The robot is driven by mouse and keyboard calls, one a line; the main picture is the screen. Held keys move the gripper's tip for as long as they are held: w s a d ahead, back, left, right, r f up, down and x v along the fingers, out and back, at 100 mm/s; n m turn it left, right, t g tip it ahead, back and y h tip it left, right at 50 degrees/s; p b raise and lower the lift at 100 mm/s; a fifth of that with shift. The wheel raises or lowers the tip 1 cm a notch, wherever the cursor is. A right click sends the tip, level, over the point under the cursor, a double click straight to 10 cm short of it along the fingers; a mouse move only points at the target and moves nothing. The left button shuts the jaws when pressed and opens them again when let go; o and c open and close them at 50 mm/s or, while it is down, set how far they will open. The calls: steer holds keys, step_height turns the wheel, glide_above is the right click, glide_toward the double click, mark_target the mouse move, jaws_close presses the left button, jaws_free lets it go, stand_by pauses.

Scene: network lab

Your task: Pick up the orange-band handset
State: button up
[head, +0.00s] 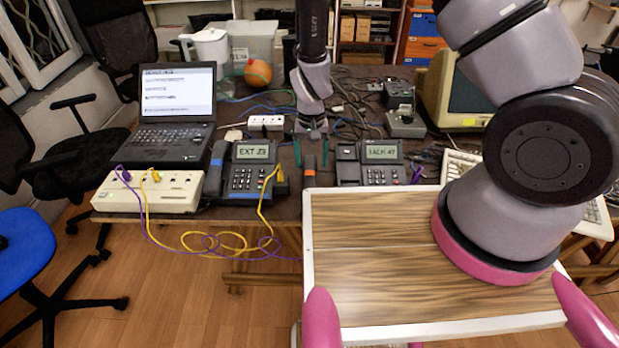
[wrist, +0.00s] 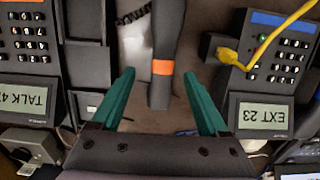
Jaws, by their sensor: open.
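The orange-band handset (head: 309,173) is dark grey and lies between the two desk phones. In the wrist view its orange band (wrist: 163,67) crosses the dark body, which runs from the top edge down to about mid-picture. My gripper (head: 311,150) is open above it, pointing down. In the wrist view the teal fingers of my gripper (wrist: 158,73) stand on either side of the handset, with gaps on both sides. The handset's far end is cut off by the wrist view's top edge. No contact shows.
The EXT 23 phone (head: 250,168) is to the left, with a yellow cable (wrist: 273,38) plugged in beside the handset. The TALK phone (head: 378,162) is to the right, its cradle (wrist: 90,80) looking empty. A laptop (head: 172,118) and a white box (head: 150,193) are further left.

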mark_target(309, 173)
steer(key=f, duration=0.4)
steer(key=shift+w+a+f, duration=0.1)
steer(key=shift+a+f, duration=0.15)
steer(key=shift+f, duration=0.15)
jaws_close()
